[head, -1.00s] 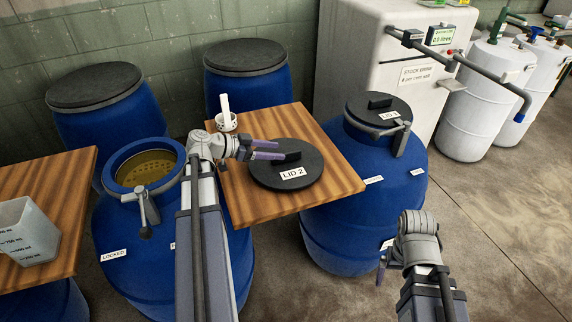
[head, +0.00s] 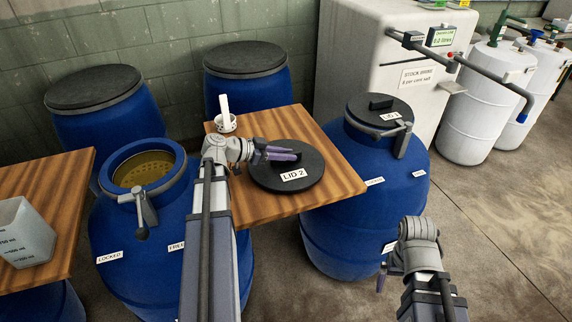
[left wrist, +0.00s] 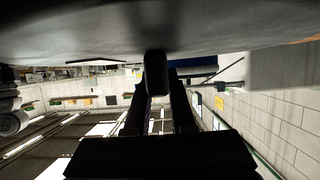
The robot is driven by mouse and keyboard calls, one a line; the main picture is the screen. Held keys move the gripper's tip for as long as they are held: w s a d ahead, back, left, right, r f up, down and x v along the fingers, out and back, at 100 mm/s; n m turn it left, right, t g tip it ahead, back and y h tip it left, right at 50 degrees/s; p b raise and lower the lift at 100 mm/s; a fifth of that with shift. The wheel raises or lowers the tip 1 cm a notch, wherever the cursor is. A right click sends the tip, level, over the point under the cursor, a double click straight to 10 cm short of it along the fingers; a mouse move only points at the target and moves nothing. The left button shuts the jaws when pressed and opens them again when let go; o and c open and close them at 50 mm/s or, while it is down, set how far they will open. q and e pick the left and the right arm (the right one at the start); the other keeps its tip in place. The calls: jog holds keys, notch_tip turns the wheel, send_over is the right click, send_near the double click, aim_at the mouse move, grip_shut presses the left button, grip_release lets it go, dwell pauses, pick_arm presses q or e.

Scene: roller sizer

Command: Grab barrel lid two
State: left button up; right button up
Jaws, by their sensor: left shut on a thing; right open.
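Barrel lid two (head: 312,178), a black disc labelled "LID 2", lies on the small wooden table between the barrels in the head view. My left gripper (head: 284,155) reaches over the lid from the left, and its purple fingers are shut on the lid's handle. In the left wrist view the dark handle (left wrist: 155,75) sits between the two fingers, below the lid's grey underside or face filling the top. The lid seems to rest on the table; a small lift cannot be told. My right gripper (head: 382,275) is open and empty at lower right, beside the right barrel.
An open blue barrel (head: 110,225) with a clamp lever stands at left. A closed blue barrel (head: 350,220) with its own lid stands at right. A measuring jug (head: 25,235) is at far left.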

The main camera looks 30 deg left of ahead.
pick_arm(q)
grip_shut()
dwell(0.7)
dwell(0.3)
notch_tip(320, 180, up, 10)
jog(key=p, duration=1)
